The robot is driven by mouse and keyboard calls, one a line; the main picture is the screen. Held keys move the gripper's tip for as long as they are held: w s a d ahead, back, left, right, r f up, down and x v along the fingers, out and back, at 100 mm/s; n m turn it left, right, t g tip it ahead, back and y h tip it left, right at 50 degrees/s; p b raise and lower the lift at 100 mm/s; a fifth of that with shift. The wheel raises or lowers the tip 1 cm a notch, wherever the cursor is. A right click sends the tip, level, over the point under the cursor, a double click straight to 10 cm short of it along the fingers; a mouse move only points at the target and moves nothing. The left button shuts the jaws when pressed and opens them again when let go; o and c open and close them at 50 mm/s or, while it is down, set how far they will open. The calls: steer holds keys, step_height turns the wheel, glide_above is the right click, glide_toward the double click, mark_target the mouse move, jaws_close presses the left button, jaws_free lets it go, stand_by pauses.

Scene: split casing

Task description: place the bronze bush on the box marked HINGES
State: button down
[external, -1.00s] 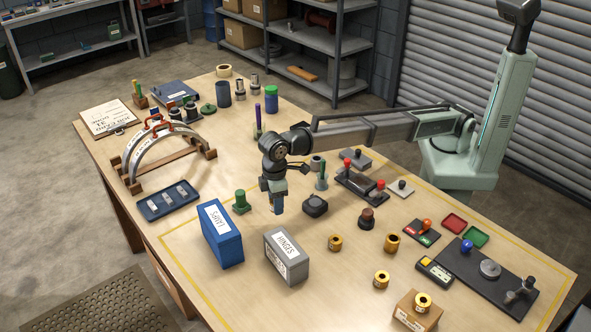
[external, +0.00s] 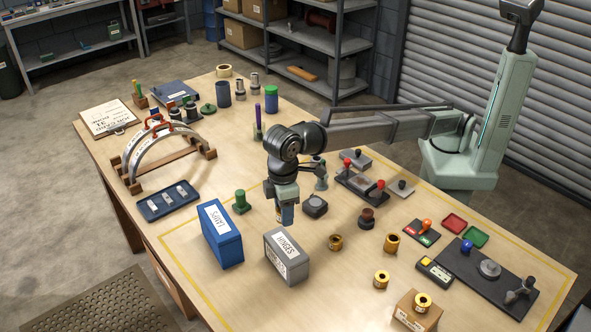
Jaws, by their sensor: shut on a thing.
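The grey box marked HINGES (external: 297,269) stands on the bench, with a white label on its top and one on its side. My gripper (external: 284,222) points down just behind the box in the picture, above the bench. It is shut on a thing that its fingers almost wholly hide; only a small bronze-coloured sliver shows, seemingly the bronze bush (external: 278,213). Several gold-coloured bushes are in view: one right of the box (external: 335,242), one farther right (external: 391,244), one nearer the front (external: 380,280) and one on a cardboard box (external: 422,302).
A blue box marked LAMPS (external: 226,250) stands close left of the HINGES box. A green part (external: 240,203) is behind it, and a dark round-topped block (external: 315,206) is right of my gripper. A dark brown part (external: 367,219) stands farther right. Bare bench lies in front.

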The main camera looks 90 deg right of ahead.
mark_target(285, 245)
steer(key=shift+f, duration=5)
steer(key=shift+d+f, duration=0.1)
steer(key=shift+f, duration=0.05)
steer(key=c, duration=0.6)
jaws_free()
steer(key=shift+o, duration=0.2)
step_height(285, 245, up, 12)
